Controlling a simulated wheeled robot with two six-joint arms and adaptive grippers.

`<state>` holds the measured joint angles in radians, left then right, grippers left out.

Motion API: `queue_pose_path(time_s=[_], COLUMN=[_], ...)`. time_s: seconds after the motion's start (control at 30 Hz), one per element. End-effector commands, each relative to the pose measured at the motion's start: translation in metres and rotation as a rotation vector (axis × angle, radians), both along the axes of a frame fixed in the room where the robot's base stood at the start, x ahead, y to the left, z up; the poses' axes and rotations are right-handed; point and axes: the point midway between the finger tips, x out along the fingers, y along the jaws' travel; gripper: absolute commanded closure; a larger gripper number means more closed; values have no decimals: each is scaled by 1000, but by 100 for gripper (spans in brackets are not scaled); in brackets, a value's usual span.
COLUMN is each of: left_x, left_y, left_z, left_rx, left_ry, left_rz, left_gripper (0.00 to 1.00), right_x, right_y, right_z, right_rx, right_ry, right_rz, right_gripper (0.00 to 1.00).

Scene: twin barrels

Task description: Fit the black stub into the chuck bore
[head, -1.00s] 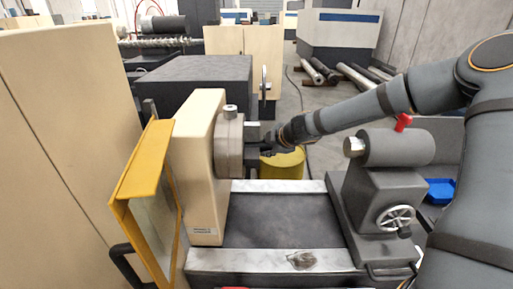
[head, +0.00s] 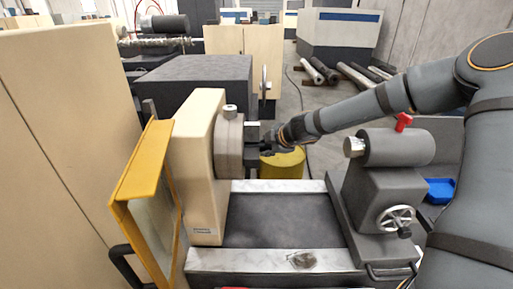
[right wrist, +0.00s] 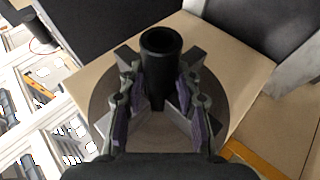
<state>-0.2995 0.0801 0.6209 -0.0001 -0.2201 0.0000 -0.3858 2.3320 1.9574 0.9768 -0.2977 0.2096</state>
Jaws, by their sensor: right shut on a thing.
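The black stub (right wrist: 159,62) is a dark hollow cylinder in the right wrist view, with its open end toward the top of the picture. My right gripper (right wrist: 166,95) is shut on it, with a purple-padded finger on either side. The grey round chuck (right wrist: 105,105) with its stepped jaws lies behind the stub. In the head view, my right gripper (head: 272,143) is close to the right side of the chuck (head: 229,146), at jaw height. The bore is hidden, and I cannot tell whether the stub's end is inside it. My left gripper is not in view.
The beige headstock (head: 206,170) carries the chuck, with a yellow-framed guard (head: 140,185) at its left. A grey tailstock (head: 385,180) with a handwheel stands to the right on the lathe bed (head: 280,218). A yellow barrel (head: 284,164) stands behind the bed.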

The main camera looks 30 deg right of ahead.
Motion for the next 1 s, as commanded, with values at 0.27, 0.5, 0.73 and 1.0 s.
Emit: queue_pose_path(time_s=[0.27, 0.5, 0.73, 1.0], left_x=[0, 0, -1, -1], left_y=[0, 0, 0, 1], left_z=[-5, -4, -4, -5], left_rx=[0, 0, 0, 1], left_ry=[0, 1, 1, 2], left_rz=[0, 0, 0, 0], left_gripper=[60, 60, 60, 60], right_x=[3, 3, 3, 2], right_y=[4, 5, 5, 5], right_z=[1, 2, 1, -1], right_rx=[-1, 1, 2, 1], right_ry=[-3, -3, -1, 2], right_rz=[-1, 0, 3, 2], right_gripper=[100, 100, 41, 41])
